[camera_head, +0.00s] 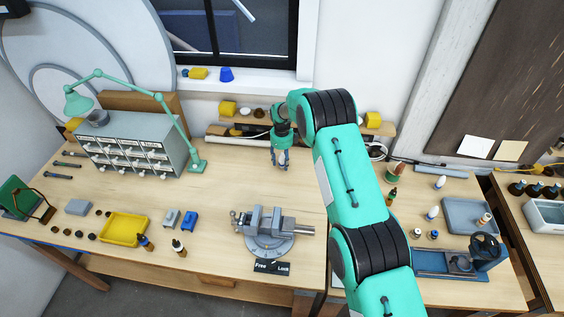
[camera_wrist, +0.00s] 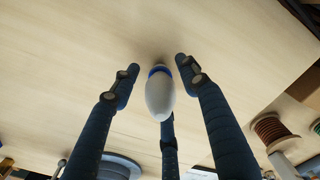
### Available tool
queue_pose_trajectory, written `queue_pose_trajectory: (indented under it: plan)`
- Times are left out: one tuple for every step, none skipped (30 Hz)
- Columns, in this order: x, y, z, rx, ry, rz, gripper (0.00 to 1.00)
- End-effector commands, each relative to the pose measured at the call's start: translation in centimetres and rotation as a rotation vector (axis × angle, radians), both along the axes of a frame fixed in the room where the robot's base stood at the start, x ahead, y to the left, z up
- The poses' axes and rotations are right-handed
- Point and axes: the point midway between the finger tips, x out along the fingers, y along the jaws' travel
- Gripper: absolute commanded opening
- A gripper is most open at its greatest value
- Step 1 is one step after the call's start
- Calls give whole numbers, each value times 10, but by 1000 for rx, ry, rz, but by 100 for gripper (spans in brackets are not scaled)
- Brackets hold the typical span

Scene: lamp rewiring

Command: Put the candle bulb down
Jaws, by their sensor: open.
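The candle bulb (camera_wrist: 158,96) is white with a blue band at its base. In the wrist view it is between my spread fingers, its rounded end toward the camera and its base toward the wooden bench top (camera_wrist: 75,50). It appears to stand on the wood, with a faint shadow at the base. My gripper (camera_head: 280,163) is open and points down at the back middle of the bench. Gaps show between the bulb and the two upper fingertips. The third finger is partly behind the bulb. In the head view the fingers mostly hide it.
A grey vise (camera_head: 270,228) stands in front of my gripper. A drawer cabinet (camera_head: 130,150) and green lamp (camera_head: 160,98) are at left, with a yellow tray (camera_head: 122,229) nearer. A small shelf (camera_head: 230,118) is behind. A copper-coloured spool (camera_wrist: 271,130) shows in the wrist view. Bare wood surrounds the bulb.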

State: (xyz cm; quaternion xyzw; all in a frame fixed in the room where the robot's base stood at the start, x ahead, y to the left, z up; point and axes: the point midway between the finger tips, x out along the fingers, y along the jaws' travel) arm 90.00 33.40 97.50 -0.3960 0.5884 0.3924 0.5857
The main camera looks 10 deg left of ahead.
Motion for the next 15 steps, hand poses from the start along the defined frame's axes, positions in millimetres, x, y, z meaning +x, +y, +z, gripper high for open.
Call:
queue_pose_trajectory:
  plan:
    - [0, 0, 3, 0, 0, 0, 45]
    - [1, 0, 5, 1, -1, 0, 45]
    - [1, 0, 7, 1, -1, 0, 45]
    - [1, 0, 8, 1, -1, 0, 45]
    - [1, 0, 10, 1, -1, 0, 45]
    - [1, 0, 14, 1, -1, 0, 45]
    - [1, 0, 17, 1, -1, 0, 45]
    - [1, 0, 20, 1, -3, 0, 45]
    - [1, 0, 25, 1, -3, 0, 45]
    - [1, 0, 29, 1, -1, 0, 45]
    - [1, 1, 33, 1, -1, 0, 45]
    - [1, 1, 39, 1, -3, 0, 45]
    - [1, 1, 43, 1, -3, 0, 45]
    - [1, 1, 47, 1, -3, 0, 45]
    - [1, 1, 53, 1, -3, 0, 45]
